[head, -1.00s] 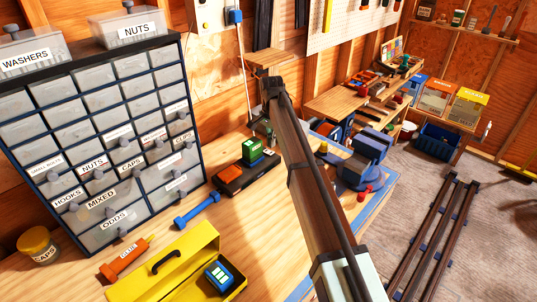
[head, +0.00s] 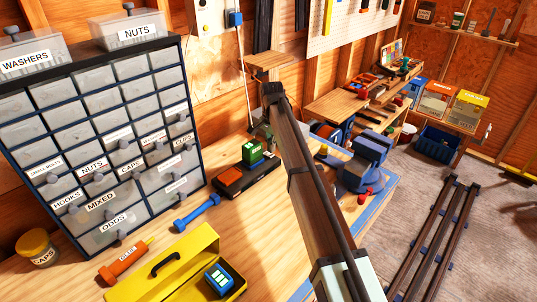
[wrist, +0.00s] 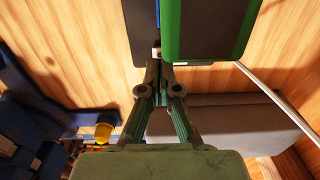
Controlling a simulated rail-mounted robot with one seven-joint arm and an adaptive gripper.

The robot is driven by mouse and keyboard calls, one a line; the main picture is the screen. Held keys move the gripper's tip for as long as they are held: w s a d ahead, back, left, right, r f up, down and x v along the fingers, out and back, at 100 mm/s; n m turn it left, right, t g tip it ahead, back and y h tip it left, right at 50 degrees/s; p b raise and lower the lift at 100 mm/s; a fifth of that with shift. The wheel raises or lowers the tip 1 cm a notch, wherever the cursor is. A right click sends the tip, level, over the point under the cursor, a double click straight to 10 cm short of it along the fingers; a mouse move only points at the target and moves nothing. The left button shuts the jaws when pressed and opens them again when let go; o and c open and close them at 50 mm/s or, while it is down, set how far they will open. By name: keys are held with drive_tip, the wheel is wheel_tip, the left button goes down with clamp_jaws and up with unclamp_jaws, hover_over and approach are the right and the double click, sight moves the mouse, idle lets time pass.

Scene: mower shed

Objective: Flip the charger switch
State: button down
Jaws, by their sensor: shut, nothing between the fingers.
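The charger (head: 230,181) is a dark box on the wooden bench, right of the drawer cabinet, with a red-orange patch on its front. A green battery (head: 252,152) sits on it. In the wrist view the green battery (wrist: 205,30) fills the top, with the charger's dark body (wrist: 145,30) beside it. My gripper (wrist: 160,66) is shut and empty, its tips close to the charger's edge by a small pale part. I cannot tell whether they touch, or which part is the switch. In the head view my arm partly covers the gripper (head: 260,132), just behind the charger.
A blue vise (head: 365,160) stands to the right. A blue dumbbell-shaped tool (head: 196,213) and an open yellow toolbox (head: 180,265) lie in front. The drawer cabinet (head: 100,140) rises on the left. A pale cable (wrist: 270,95) crosses the wrist view.

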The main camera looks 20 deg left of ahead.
sight(272, 155)
drive_tip(key=shift+f+b, duration=0.35)
drive_tip(key=shift+f, duration=0.8)
idle(1.2)
drive_tip(key=shift+r, duration=0.1)
drive_tip(key=shift+r+p, duration=1.75)
drive_tip(key=shift+r, duration=1.65)
drive_tip(key=shift+d, duration=0.1)
